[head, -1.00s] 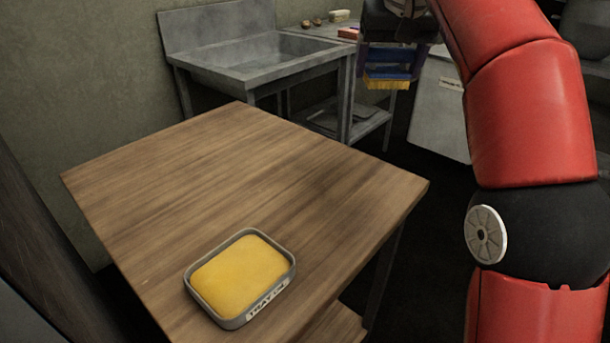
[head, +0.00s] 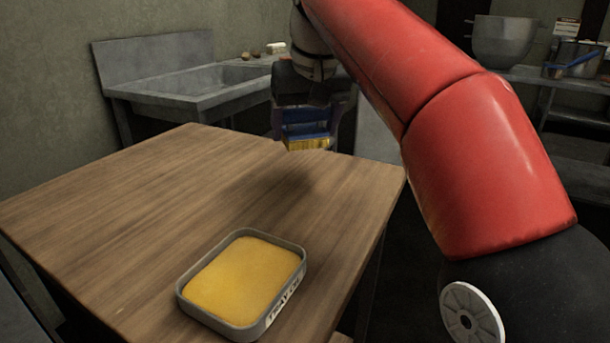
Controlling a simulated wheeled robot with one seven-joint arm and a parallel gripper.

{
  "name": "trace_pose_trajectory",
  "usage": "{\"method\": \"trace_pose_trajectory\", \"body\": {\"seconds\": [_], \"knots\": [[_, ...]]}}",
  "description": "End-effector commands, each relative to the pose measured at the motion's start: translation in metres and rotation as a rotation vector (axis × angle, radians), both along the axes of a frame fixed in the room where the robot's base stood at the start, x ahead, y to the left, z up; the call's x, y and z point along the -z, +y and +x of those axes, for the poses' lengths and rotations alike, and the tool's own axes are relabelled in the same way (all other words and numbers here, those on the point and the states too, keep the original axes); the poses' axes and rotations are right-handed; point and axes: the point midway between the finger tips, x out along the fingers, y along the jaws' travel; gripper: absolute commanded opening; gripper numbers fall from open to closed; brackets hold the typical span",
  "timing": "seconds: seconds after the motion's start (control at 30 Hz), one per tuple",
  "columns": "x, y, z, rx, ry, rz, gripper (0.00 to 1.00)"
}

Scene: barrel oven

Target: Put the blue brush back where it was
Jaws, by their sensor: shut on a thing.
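The blue brush (head: 306,130) has a blue body and yellow bristles that point down. My gripper (head: 306,122) is shut on it and holds it above the far right part of the wooden table (head: 120,195). A soft shadow lies on the table below and left of it. The bristles look clear of the tabletop. The upper part of the brush is hidden by the gripper. A grey tray (head: 272,318) with a label and a flat yellow filling sits on the near part of the table.
A metal sink (head: 190,85) stands behind the table, with small items on its far ledge. At the back right, a shelf holds a large pot (head: 502,40) and a container with a blue-handled tool (head: 573,64). The left and middle of the tabletop are bare.

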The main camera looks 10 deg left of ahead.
Motion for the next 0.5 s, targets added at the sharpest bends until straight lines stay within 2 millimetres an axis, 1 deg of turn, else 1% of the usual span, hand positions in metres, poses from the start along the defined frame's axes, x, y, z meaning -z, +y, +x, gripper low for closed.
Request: {"method": "trace_pose_trajectory", "body": {"seconds": [0.03,0.2,0.4,0.5], "knots": [[0.011,0.0,-0.001,0.0,-0.001,0.0,0.55],[0.023,0.0,0.0,0.0,-0.001,0.0,0.55],[0.052,0.0,-0.001,0.0,0.0,0.0,0.55],[0.058,0.0,0.0,0.0,-0.001,0.0,0.55]]}}
